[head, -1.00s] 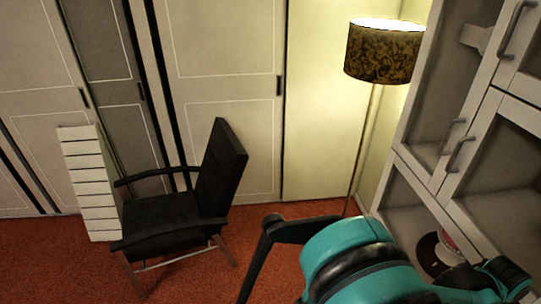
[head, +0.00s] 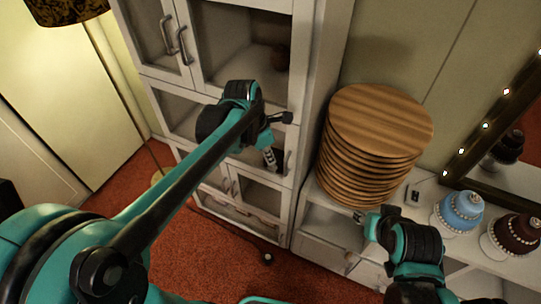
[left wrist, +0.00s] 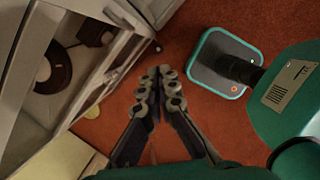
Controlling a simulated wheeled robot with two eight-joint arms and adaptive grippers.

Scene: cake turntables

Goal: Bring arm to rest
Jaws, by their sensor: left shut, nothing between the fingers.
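My left arm reaches in from the left in the head view, stretched out in front of the white cabinet. My left gripper (head: 271,158) points down at its end. In the left wrist view the left gripper (left wrist: 159,75) has its fingertips together, with nothing between them, above the red carpet. My right arm's end (head: 365,222) shows at the lower right of the head view, by the white counter. Its fingers are small and partly hidden, so I cannot tell if they are open.
A white cabinet (head: 312,60) with glass doors stands behind my left arm. A stack of round wooden boards (head: 375,150) stands on the counter. A blue cake (head: 460,211) and a brown cake (head: 516,235) are to its right. Red carpet (head: 215,260) is clear below.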

